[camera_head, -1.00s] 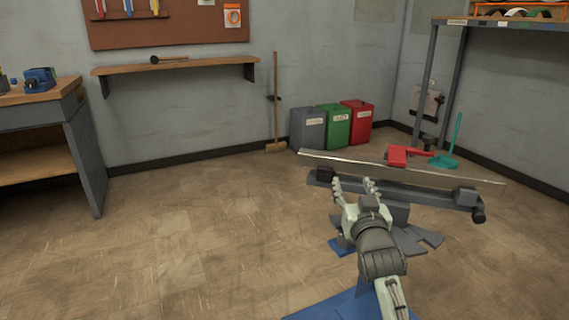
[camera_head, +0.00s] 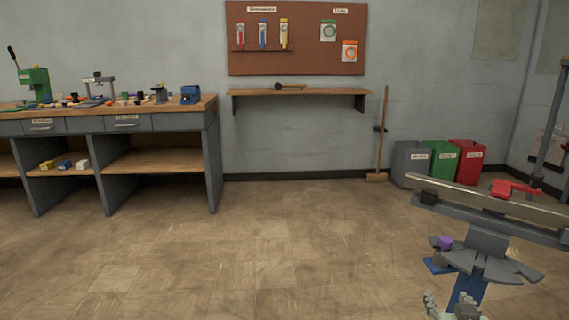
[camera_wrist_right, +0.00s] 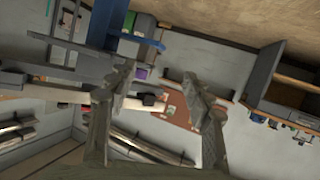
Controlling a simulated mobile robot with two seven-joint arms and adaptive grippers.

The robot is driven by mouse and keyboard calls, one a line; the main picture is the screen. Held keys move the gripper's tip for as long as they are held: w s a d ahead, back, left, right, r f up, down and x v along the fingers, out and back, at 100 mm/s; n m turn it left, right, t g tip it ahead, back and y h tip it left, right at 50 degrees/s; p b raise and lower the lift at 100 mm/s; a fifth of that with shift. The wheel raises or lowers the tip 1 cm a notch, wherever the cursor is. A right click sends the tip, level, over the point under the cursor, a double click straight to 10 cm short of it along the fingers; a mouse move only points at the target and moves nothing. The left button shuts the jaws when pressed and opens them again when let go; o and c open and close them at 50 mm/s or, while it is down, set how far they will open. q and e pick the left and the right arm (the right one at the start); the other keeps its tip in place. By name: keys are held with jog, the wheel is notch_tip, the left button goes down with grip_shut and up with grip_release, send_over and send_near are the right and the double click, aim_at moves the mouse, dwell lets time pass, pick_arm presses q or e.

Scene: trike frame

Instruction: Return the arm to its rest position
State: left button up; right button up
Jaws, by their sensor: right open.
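My right gripper (camera_head: 447,304) is at the bottom edge of the head view, in front of the grey stand and only partly inside the picture. In the right wrist view its two fingers (camera_wrist_right: 158,82) stand apart with nothing held between them. My left gripper is in neither view.
The grey stand (camera_head: 487,243) holds a long silver bar (camera_head: 462,196) with a red-handled part (camera_head: 512,188) by it. A purple piece (camera_head: 445,242) is low on the stand. A workbench (camera_head: 160,141) with tools stands at the left. Grey, green and red bins (camera_head: 440,163) stand behind. The middle floor is clear.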

jog(key=s+a+f+n+g+y, duration=0.1)
jog(key=s+f+g, duration=0.4)
jog(key=s+f, duration=0.6)
jog(key=s+a+f+n+g+y+p, duration=0.1)
jog(key=s+a+f+g, duration=0.4)
jog(key=s+f, duration=0.7)
jog(key=shift+s+a+f+n+y, duration=0.25)
jog(key=shift+s+a+n+y, duration=0.45)
jog(key=shift+n, duration=0.4)
